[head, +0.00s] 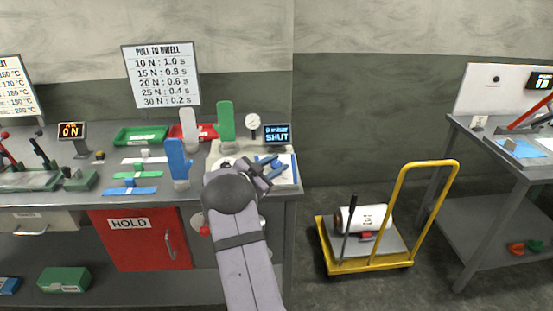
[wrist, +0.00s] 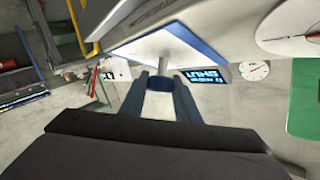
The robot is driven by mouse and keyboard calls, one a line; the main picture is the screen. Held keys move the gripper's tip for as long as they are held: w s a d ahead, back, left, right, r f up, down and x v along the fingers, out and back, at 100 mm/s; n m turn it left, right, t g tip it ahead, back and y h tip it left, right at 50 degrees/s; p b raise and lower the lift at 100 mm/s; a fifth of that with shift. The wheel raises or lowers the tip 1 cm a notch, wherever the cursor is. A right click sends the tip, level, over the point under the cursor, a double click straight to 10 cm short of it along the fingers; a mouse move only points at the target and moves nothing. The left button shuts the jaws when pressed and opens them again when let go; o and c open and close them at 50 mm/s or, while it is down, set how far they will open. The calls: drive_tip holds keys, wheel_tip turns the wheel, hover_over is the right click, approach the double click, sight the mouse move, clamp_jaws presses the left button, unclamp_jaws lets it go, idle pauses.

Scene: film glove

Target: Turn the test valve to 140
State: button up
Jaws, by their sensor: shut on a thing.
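My gripper (head: 268,165) is over the right end of the bench, above a blue-rimmed white plate (head: 285,177). In the wrist view its two dark fingers (wrist: 162,88) are shut on a small dark blue piece, which I take as the test valve's handle (wrist: 160,83). A pale stem (wrist: 178,62) stands on the plate (wrist: 150,42) just beyond the fingers. The display (head: 277,135) reads SHUT; its smaller line is hard to read. A round white gauge (head: 253,121) stands beside it, and its exact reading is too small to tell.
Upright glove forms, blue (head: 178,160), white (head: 189,128) and green (head: 226,120), stand left of my gripper. Green (head: 140,137) and red (head: 207,132) trays lie behind. A yellow cart (head: 328,245) stands on the floor right of the bench.

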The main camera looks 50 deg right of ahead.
drive_tip(key=m+g+y+p, duration=0.2)
drive_tip(key=m+g, duration=0.2)
drive_tip(key=shift+m, duration=0.4)
drive_tip(key=shift+g+p, duration=0.3)
drive_tip(key=shift+g, duration=0.1)
drive_tip(key=shift+m+g+y, duration=0.7)
drive_tip(key=shift+m+y, duration=0.2)
drive_tip(key=shift+m, duration=0.2)
drive_tip(key=o, duration=1)
drive_tip(key=shift+s, duration=0.1)
drive_tip(key=shift+o, duration=0.2)
drive_tip(key=shift+a, duration=0.1)
drive_tip(key=shift+w+a+r, duration=0.1)
drive_tip(key=shift+w+a, duration=0.1)
drive_tip(key=shift+b+v, duration=0.85)
drive_tip(key=shift+v, duration=2.5)
